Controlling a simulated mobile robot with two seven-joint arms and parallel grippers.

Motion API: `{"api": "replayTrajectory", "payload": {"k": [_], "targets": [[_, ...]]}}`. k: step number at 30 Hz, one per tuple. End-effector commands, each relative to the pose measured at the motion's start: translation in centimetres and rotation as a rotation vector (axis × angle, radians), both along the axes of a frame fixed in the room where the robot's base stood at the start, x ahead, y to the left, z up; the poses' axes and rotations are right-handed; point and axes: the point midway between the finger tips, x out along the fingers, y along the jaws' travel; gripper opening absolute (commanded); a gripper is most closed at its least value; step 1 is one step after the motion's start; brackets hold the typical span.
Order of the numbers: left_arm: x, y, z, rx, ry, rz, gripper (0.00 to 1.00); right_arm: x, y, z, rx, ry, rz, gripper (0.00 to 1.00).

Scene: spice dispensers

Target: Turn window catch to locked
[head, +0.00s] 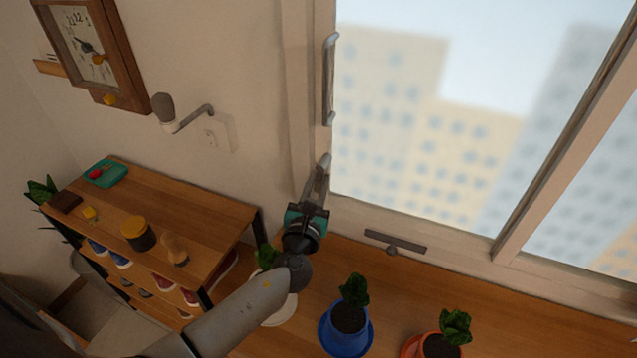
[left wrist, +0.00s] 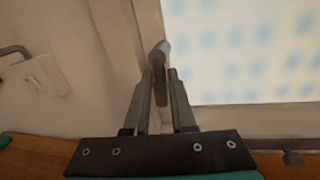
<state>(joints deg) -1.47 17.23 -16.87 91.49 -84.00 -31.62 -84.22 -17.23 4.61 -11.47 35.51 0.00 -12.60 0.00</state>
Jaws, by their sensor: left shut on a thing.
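The window catch (head: 326,160) is a grey lever with a pale rounded end on the left window frame, below a long vertical handle. It points up, leaning slightly. My left gripper (head: 317,183) reaches up from below and is shut on the lever. In the left wrist view the catch (left wrist: 161,58) stands up between the two fingers of my left gripper (left wrist: 160,78), its rounded end above the fingertips. My right gripper is in neither view.
The vertical handle (head: 330,80) is on the frame above. A dark bar with a knob (head: 394,243) is on the lower frame. A blue pot (head: 346,335) and an orange pot (head: 440,346) hold plants on the wooden surface below. A shelf (head: 190,215) stands at left.

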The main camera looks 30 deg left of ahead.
Motion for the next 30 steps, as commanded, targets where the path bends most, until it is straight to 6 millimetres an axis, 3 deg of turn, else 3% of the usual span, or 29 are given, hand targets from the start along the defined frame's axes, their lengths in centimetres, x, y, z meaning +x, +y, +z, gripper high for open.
{"api": "replayTrajectory", "payload": {"k": [30], "targets": [[-0.1, 2.1, 0.8, 0.929, 0.054, -0.001, 0.00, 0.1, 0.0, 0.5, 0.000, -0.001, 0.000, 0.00]]}}
